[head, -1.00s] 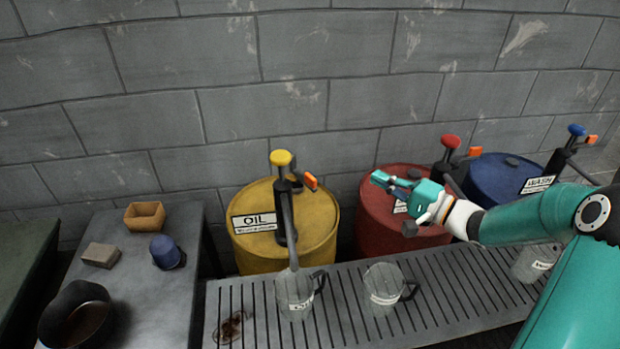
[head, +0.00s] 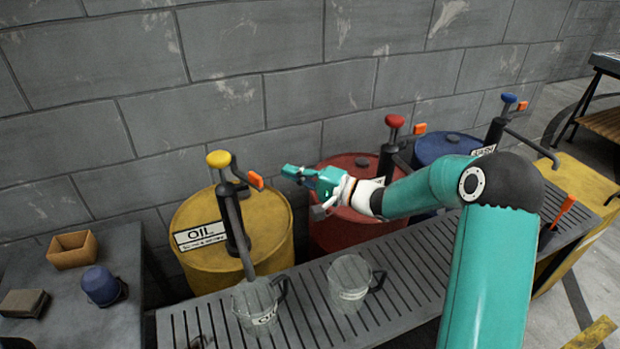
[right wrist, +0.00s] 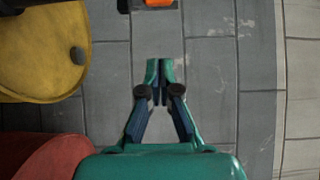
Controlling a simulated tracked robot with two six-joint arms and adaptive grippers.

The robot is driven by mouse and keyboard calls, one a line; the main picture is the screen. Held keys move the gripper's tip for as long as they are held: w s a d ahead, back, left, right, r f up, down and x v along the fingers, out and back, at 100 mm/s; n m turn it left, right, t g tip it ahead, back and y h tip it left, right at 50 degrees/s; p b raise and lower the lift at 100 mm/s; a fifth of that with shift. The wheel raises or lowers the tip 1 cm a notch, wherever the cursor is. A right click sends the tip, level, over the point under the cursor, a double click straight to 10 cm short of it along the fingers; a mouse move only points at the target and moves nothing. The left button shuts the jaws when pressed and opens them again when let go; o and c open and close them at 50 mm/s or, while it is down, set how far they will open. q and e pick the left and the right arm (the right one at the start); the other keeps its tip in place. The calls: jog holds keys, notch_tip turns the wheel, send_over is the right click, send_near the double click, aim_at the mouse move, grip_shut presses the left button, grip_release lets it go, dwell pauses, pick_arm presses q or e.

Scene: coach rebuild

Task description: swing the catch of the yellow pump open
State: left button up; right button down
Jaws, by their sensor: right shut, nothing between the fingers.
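The yellow pump (head: 232,215) stands on the yellow drum (head: 190,265) marked OIL, with a yellow knob (head: 218,159) on top. Its orange catch (head: 256,181) sticks out to the right of the pump head on a dark arm. My right gripper (head: 289,171) is shut and empty, a short way to the right of the catch and apart from it. In the right wrist view the shut fingertips (right wrist: 160,66) point up at an orange piece (right wrist: 159,3), cut off by the top edge. My left gripper is not in view.
A red drum (head: 330,235) with a red-knobbed pump stands behind my right forearm, and a blue drum (head: 440,146) stands further right. Glass jugs (head: 258,308) stand on the slatted grey bench (head: 405,290) in front. The block wall (head: 300,50) is close behind.

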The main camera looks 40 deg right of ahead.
aim_at(262, 182)
jog(key=a, duration=0.1)
jog(key=w+a, duration=0.1)
jog(key=a, duration=0.3)
jog(key=shift+w, duration=0.3)
jog(key=shift+s+a+r+p, duration=0.1)
jog(key=shift+s+a+p, duration=0.15)
jog(key=shift+a, duration=0.3)
jog(key=shift+s+a+p, duration=0.1)
jog(key=shift+a+p, duration=0.2)
jog(key=shift+a, duration=0.25)
